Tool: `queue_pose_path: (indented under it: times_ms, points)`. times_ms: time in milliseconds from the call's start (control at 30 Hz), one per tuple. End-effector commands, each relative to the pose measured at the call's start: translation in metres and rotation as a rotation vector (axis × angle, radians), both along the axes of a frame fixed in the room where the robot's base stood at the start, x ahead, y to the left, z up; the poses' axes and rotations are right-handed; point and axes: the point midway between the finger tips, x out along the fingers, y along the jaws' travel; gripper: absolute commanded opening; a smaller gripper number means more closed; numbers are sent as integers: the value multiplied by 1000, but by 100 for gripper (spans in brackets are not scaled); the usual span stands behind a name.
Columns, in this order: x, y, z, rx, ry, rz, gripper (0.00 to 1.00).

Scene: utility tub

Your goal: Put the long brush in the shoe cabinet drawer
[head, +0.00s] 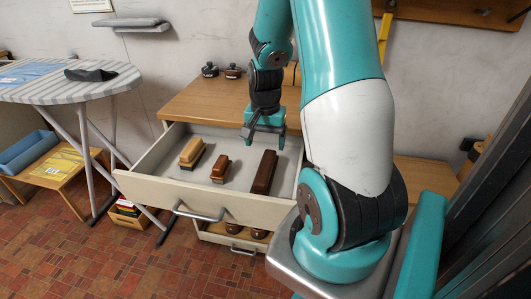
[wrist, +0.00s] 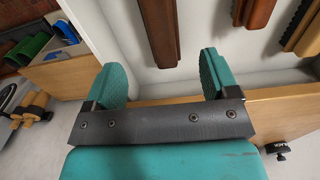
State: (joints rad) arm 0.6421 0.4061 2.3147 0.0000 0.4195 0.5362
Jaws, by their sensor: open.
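The long brush (head: 264,173), dark brown, lies flat in the open shoe cabinet drawer (head: 245,208), on the right of the brushes there. It also shows in the wrist view (wrist: 159,28), its end just beyond the space between my fingers. My gripper (head: 264,137) is open and empty over the back of the drawer, behind the long brush. In the wrist view the teal fingers of my gripper (wrist: 164,75) stand wide apart with nothing between them. I see no contact with the brush.
A shorter brown brush (head: 221,169) and a light tan brush (head: 191,153) lie left in the drawer. The cabinet top (head: 210,100) is behind, with small dark jars (head: 210,70). An ironing board (head: 65,83) stands left. Drawer floor between the brushes is clear.

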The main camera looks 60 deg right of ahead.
Motion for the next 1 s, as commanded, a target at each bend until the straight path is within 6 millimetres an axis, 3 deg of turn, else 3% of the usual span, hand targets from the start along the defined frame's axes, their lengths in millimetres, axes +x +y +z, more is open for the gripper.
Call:
queue_pose_path:
  times_ms: [133,367,467,567,667,700,800,900,1000]
  points:
    - [0,0,21,-1,-2,0,80]
    - [1,1,29,1,-2,7,80]
    - [10,23,39,12,-23,100,80]
    - [26,82,64,44,-78,346,80]
    - [26,165,95,94,-148,705,80]
    - [18,198,107,118,-176,857,80]
    - [-14,268,132,170,-236,1213,80]
    - [-52,312,148,214,-282,1497,80]
    - [-81,335,157,244,-312,1683,80]
